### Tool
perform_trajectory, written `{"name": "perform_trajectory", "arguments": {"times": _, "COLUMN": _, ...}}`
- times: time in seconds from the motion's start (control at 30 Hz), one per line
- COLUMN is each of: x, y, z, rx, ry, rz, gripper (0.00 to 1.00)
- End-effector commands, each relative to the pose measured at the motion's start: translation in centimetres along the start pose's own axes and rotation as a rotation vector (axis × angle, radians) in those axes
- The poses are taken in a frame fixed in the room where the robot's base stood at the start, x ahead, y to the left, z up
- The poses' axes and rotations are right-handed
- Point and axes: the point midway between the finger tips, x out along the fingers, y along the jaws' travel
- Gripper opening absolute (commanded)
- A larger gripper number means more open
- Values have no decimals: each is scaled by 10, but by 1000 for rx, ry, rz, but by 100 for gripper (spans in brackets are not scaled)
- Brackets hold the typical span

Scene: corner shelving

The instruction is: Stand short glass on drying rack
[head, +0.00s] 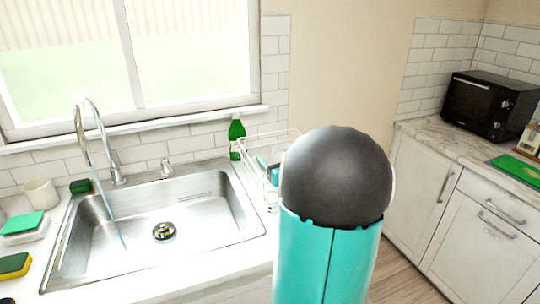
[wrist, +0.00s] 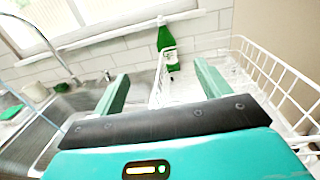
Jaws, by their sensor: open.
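The white wire drying rack (head: 285,137) stands right of the sink, partly hidden behind my arm in the head view. In the wrist view the rack (wrist: 268,68) fills the right side, its wires running beyond my fingers. In the head view the fingers (head: 268,170) show just left of my arm, over or near the rack. A small clear shape (head: 271,200) shows below them; I cannot tell whether it is the short glass.
A white cup (head: 40,194) and sponges (head: 22,224) are at far left. A microwave (head: 488,105) stands on the right counter.

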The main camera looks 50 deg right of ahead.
Motion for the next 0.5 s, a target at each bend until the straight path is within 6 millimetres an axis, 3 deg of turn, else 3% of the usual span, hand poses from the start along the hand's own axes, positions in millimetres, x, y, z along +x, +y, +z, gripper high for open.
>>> {"name": "perform_trajectory", "arguments": {"times": 0.23, "x": -53, "y": 0, "z": 0, "rx": 0, "ry": -1, "rz": -1, "gripper": 76}}
{"name": "perform_trajectory", "arguments": {"times": 0.5, "x": -76, "y": 0, "z": 0, "rx": 1, "ry": -1, "rz": 1, "gripper": 76}}
